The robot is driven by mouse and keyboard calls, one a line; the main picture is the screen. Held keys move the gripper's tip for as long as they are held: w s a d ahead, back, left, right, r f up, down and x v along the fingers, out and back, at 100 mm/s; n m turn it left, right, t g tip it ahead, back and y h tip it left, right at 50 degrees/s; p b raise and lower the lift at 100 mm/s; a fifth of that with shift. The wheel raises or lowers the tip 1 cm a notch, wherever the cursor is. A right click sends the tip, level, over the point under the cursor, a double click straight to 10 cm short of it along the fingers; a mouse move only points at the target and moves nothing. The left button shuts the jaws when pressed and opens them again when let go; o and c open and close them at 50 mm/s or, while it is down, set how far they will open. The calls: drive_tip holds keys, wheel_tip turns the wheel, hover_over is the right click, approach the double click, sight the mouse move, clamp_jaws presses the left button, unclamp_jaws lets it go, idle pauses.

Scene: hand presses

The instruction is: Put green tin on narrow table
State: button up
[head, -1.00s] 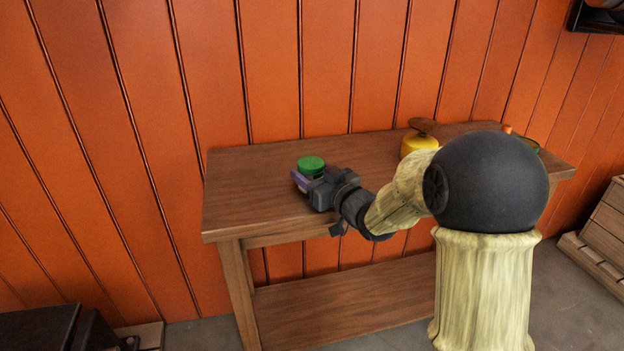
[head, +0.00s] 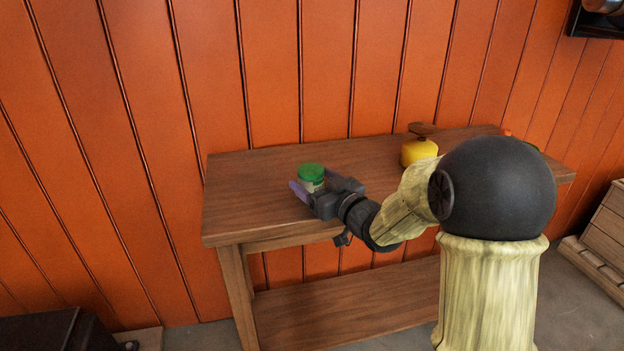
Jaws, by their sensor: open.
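The green tin (head: 311,172), with a green lid and a paler side, stands upright on the narrow wooden table (head: 250,205), left of its middle. My gripper (head: 318,190) is open at the near side of the tin. One finger shows at the tin's left and the other part of the gripper at its right. The tin's lower part is partly hidden by the gripper, so I cannot tell whether the fingers touch it.
An orange and green thing (head: 506,133) is mostly hidden behind my arm. An orange plank wall (head: 280,70) rises behind the table. A wooden crate (head: 603,225) is at the right. The table's left end is clear.

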drive_tip(key=v, duration=1)
drive_tip(key=shift+s+p, duration=0.25)
drive_tip(key=shift+p, duration=0.2)
drive_tip(key=shift+d, duration=0.15)
